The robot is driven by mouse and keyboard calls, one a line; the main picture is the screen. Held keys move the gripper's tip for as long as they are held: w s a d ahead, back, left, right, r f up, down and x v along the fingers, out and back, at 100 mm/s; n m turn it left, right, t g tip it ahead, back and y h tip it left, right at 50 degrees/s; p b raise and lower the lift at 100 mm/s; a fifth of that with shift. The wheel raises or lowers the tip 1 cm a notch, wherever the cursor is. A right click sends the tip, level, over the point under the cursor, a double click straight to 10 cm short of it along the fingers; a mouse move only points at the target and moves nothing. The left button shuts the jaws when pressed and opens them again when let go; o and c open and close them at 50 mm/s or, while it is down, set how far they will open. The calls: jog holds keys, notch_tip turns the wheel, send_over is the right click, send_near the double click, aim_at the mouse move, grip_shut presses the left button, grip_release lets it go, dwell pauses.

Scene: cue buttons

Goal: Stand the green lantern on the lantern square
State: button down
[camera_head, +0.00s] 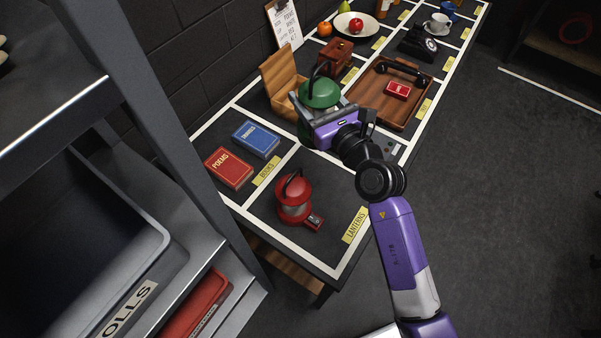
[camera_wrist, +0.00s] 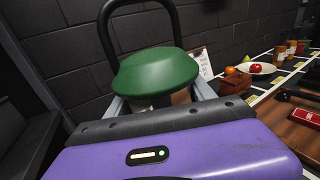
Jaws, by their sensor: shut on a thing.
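The green lantern (camera_head: 319,93) has a domed green top and a dark loop handle. My gripper (camera_head: 318,122) is shut on it, and the lantern appears upright. In the wrist view its green top (camera_wrist: 155,72) rises between my gripper's fingers (camera_wrist: 160,103); its lower part is hidden. In the head view my gripper and lantern are over the table behind the lantern square. The lantern square (camera_head: 328,229) is the near section with the yellow LANTERNS label (camera_head: 355,225).
A red book (camera_head: 229,168) and a blue book (camera_head: 256,139) lie in the books square, left of my gripper. An open wooden box (camera_head: 281,78) is close behind the lantern. A wooden tray (camera_head: 392,110) with a dark handset is to the right. Bare surface shows around the red lantern.

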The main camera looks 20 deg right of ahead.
notch_tip(320, 180, down, 20)
jog(key=b, duration=1.2)
jog(key=shift+r, duration=0.2)
jog(key=shift+c, duration=1.8)
grip_release()
jog(key=shift+f, duration=0.2)
jog(key=s+d+b, duration=0.1)
jog(key=s, duration=1.1)
jog(key=shift+d+r, duration=0.15)
jog(key=shift+d, duration=0.25)
